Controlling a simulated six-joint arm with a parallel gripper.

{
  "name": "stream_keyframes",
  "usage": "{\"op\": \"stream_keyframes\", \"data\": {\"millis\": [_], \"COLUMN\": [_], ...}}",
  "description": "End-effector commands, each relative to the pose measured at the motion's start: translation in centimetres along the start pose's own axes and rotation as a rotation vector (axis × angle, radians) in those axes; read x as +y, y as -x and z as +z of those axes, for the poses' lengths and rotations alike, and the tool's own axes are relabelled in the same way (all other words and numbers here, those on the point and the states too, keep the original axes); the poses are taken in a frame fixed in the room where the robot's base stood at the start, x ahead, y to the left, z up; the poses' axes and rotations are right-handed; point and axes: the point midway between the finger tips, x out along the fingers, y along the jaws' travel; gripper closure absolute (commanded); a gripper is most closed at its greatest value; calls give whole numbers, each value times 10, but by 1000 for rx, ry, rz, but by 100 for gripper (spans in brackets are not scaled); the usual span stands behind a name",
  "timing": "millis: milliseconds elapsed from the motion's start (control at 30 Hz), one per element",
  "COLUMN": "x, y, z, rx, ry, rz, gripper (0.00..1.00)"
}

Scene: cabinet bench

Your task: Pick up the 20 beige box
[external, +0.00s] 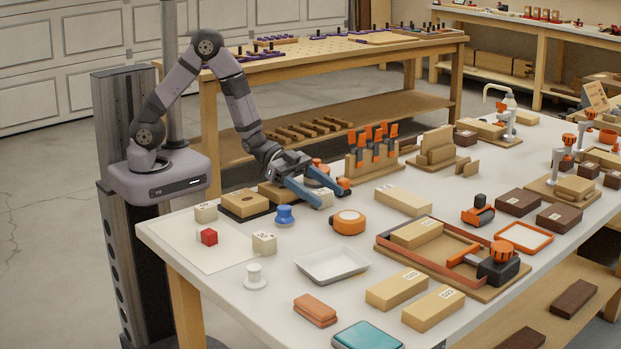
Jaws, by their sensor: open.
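My gripper (332,193) has blue fingers and reaches low over the back left of the white bench. It is open. A small beige box (325,199) shows partly between and behind the fingertips; I cannot tell if they touch it, and its label is hidden. Another small beige box (264,242) with a dark number on top stands at the right edge of a white sheet. A third beige box (205,212), also marked, stands at the sheet's back. The numbers are too small to read surely, so I cannot tell which is 20.
A red cube (209,237) lies on the sheet. A blue knob (284,215) and an orange tape measure (347,222) stand just in front of my gripper. A white tray (332,265), a white spool (255,277) and long labelled wooden blocks (398,289) lie nearer the front.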

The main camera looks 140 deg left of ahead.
Motion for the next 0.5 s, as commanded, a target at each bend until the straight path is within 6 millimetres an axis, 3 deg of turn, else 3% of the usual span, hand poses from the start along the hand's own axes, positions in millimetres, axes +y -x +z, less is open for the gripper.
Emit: {"op": "stream_keyframes", "data": {"millis": [167,333,500], "x": [0,0,0], "y": [0,0,0], "z": [0,0,-1], "rx": [0,0,1], "ry": [0,0,-1], "rz": [0,0,-1], "gripper": [39,79,80]}}
